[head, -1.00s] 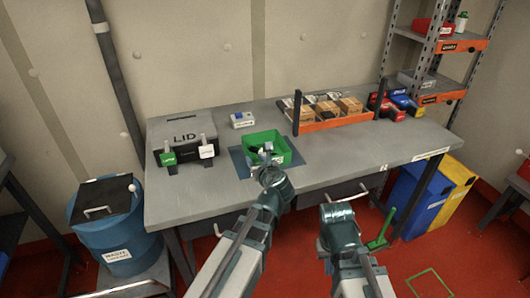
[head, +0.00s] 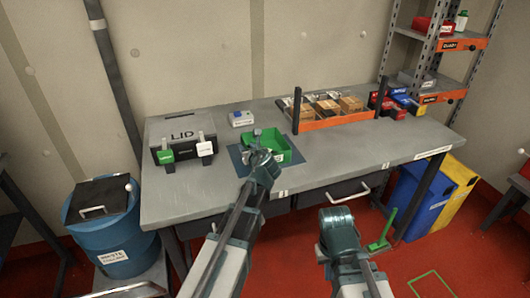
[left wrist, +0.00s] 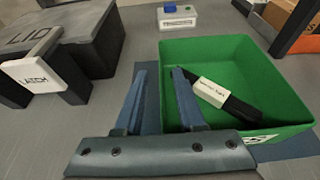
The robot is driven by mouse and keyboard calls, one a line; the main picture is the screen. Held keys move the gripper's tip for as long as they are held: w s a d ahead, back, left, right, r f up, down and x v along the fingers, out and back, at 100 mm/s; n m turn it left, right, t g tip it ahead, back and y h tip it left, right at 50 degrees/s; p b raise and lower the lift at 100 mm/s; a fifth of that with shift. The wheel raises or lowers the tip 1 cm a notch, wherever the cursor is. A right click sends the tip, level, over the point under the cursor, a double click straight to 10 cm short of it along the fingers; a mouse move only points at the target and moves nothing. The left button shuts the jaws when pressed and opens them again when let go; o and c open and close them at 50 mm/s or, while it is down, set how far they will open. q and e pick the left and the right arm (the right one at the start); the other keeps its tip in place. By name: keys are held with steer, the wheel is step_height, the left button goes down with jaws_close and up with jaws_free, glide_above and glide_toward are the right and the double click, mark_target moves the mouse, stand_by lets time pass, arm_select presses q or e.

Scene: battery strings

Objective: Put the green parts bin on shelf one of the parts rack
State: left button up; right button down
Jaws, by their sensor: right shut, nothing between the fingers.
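The green parts bin (head: 284,153) stands on a blue mat on the bench. It also shows in the left wrist view (left wrist: 225,55), with a dark item bearing a white label (left wrist: 208,92) inside. My left gripper (head: 256,138) is at the bin's left wall. In the left wrist view its fingers (left wrist: 159,72) are apart, one outside the wall and one inside. The parts rack (head: 430,50) stands at the back right, with orange-fronted shelves; their labels are too small to read. My right gripper (head: 338,222) is low in front of the bench, empty, its fingertips hidden.
A black and grey LID box (head: 178,128) with latches stands left of the bin. A small white box (head: 241,118) is behind it. An orange tray (head: 335,121) of cartons and several small bins (head: 406,100) are to the right. The bench's front right is clear.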

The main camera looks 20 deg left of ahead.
arm_select(q)
steer(key=shift+x, duration=1.2)
jaws_close()
stand_by(0.4)
